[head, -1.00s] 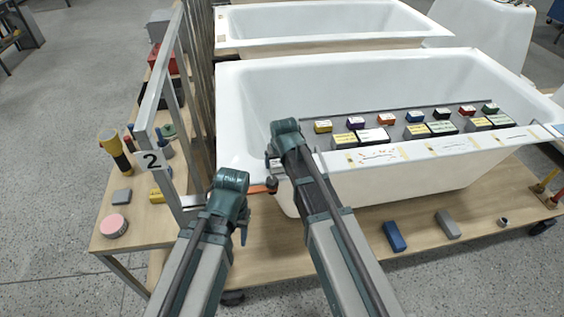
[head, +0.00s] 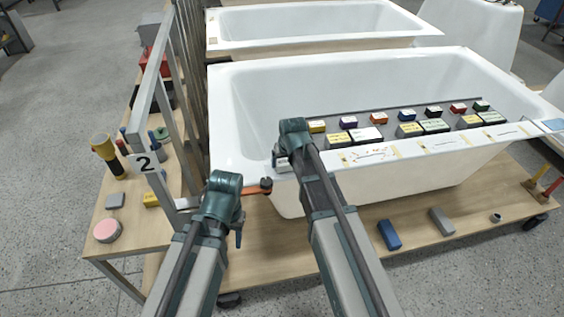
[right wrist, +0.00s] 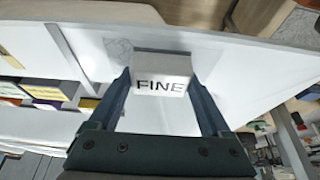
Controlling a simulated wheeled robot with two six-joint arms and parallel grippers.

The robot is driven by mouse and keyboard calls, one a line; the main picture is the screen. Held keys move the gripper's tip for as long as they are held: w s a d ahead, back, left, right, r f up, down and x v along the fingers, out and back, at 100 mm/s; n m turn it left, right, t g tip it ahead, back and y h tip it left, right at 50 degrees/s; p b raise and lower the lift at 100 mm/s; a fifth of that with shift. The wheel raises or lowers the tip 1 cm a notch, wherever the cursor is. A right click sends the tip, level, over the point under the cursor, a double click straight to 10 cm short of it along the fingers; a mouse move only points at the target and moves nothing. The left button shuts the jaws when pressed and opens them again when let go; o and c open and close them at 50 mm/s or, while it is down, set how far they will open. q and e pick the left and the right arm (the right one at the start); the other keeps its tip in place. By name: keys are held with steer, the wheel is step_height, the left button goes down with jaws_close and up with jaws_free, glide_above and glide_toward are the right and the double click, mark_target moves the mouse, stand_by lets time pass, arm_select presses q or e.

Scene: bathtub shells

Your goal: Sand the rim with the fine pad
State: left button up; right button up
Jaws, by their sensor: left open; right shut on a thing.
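The bathtub (head: 400,85) is white, and its near rim (head: 235,164) runs along the front. My right gripper (head: 282,160) is at the left part of this rim, shut on a light block marked FINE, the fine pad (right wrist: 163,78). In the right wrist view the pad lies between both fingers over the white rim; whether it touches cannot be told. A grey scribbled patch (right wrist: 119,48) shows on the rim beside it. My left gripper (head: 220,205) is at the rim's left end, its fingers mostly hidden behind its own wrist.
A tray (head: 330,124) of several labelled coloured blocks spans the tub. An orange-ended tool (head: 265,184) lies by the rim's left corner. Blue (head: 389,234) and grey (head: 442,221) blocks lie on the lower board.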

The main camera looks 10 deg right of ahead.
mark_target(273, 172)
steer(key=shift+d, duration=2)
steer(key=shift+s, duration=0.1)
steer(key=shift+s, duration=0.15)
steer(key=shift+s+a+f, duration=0.1)
steer(key=shift+a, duration=2.1)
steer(key=shift+a, duration=2)
steer(key=shift+r, duration=0.25)
steer(key=shift+d+f, duration=0.15)
steer(key=shift+d, duration=2)
